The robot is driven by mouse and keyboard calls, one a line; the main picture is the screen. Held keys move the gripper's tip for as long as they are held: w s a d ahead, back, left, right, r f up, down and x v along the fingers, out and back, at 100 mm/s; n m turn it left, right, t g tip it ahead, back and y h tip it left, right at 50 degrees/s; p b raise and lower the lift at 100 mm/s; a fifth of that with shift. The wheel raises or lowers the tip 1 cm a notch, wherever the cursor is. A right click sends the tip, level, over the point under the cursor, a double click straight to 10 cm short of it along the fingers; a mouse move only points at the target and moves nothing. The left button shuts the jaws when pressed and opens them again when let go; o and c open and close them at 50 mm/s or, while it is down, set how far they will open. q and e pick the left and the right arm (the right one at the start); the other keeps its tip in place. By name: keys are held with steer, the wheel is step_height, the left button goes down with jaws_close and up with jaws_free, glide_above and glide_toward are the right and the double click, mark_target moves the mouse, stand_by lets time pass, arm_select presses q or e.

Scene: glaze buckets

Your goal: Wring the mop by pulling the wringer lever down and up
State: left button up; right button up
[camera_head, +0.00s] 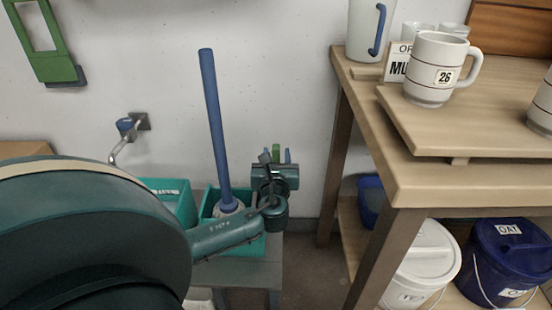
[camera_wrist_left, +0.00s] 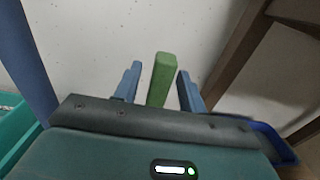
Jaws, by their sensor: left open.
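The mop (camera_head: 212,120) has a long blue handle and stands nearly upright, its pale head down in a teal wringer bucket (camera_head: 252,246). Its handle also shows at the left of the left wrist view (camera_wrist_left: 30,65). The green wringer lever (camera_wrist_left: 162,80) stands up between the two blue fingers of my left gripper (camera_wrist_left: 160,72), with a gap on each side. In the head view my left gripper (camera_head: 278,156) is just right of the mop handle, and the lever's green tip shows between its fingers. The lever's lower part is hidden behind the gripper. My right gripper is not in view.
A wooden table (camera_head: 430,180) with mugs (camera_head: 436,70) stands at the right, with lidded buckets (camera_head: 500,260) below. A second teal bucket (camera_head: 175,198) is left of the mop. A wall tap (camera_head: 128,128) is behind. My arm covers the lower left.

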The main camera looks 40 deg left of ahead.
arm_select(q)
steer(key=shift+a, duration=0.1)
steer(key=shift+c, duration=0.4)
jaws_close()
